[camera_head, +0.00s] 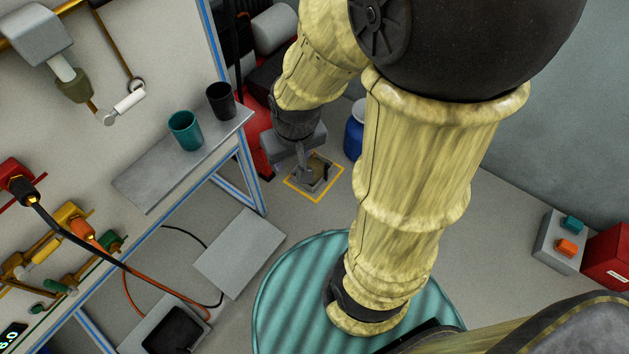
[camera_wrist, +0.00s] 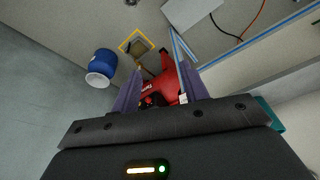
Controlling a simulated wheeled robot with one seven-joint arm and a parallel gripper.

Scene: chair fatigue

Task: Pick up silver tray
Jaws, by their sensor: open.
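No object is clearly a silver tray. A flat grey plate (camera_head: 240,252) lies low beside the workbench, and it also shows at the top of the wrist view (camera_wrist: 190,12); I cannot tell whether it is the tray. The workbench's grey top (camera_head: 150,181) is another flat metallic surface. My gripper (camera_head: 312,172) hangs past the workbench's right end, apart from both surfaces. In the wrist view, its two fingers (camera_wrist: 160,78) are spread with nothing held between them. A red object (camera_wrist: 165,88) shows beyond and between them.
A teal cup (camera_head: 185,131) and a black cup (camera_head: 220,101) stand on the workbench. A blue barrel (camera_wrist: 104,66) stands near a yellow floor marking (camera_wrist: 124,47). Cables (camera_head: 125,285) run near the grey plate. A grey box with teal and orange buttons (camera_head: 560,240) stands right.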

